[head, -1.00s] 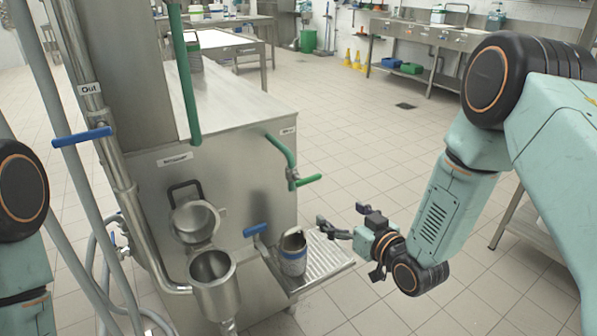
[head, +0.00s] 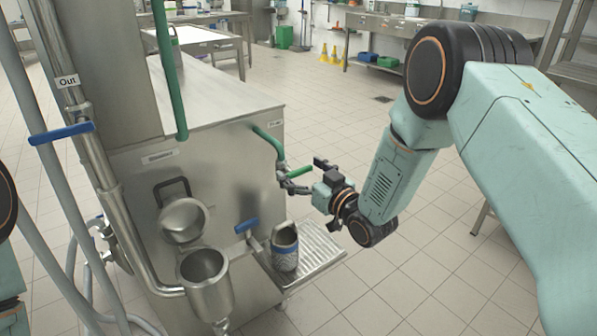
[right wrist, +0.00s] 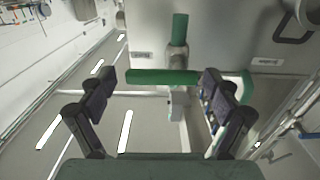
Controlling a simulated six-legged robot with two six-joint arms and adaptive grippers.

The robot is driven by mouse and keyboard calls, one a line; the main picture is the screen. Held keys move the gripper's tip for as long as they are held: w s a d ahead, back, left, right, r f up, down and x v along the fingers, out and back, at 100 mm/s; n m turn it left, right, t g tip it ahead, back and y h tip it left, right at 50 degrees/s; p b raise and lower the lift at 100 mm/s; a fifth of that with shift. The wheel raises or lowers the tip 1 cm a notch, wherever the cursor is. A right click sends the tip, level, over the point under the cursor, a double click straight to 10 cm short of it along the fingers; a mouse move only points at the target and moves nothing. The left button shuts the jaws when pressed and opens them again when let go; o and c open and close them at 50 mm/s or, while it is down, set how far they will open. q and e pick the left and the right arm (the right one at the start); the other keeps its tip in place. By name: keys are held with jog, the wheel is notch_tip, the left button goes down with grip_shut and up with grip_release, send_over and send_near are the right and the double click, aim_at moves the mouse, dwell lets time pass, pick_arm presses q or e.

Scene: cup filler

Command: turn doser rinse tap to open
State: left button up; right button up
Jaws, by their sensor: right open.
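The rinse tap is a valve with a green lever (head: 299,173) on a green pipe (head: 268,140) at the doser's right front corner. My right gripper (head: 301,171) is open at the lever, with one finger above and one below it in the head view. In the right wrist view the lever (right wrist: 160,77) lies crosswise between the two open fingertips (right wrist: 158,80). I cannot tell whether either finger touches it. The grey valve body (right wrist: 179,98) shows below the lever. My left gripper is out of view.
The steel doser (head: 225,165) fills the left-middle. Below the tap, a patterned cup (head: 285,250) stands on a ribbed drip tray (head: 318,250), beside a blue-handled tap (head: 247,225). A steel funnel (head: 205,275) is further left. The tiled floor (head: 400,280) at right is open.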

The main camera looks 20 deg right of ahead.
jog(key=shift+w, duration=0.15)
jog(key=shift+a+r, duration=0.15)
jog(key=shift+a, duration=0.1)
jog(key=shift+c, duration=0.2)
jog(key=shift+d, duration=0.2)
jog(key=c, duration=0.4)
jog(key=shift+a, duration=0.15)
jog(key=c, duration=0.5)
jog(key=shift+c, duration=1.2)
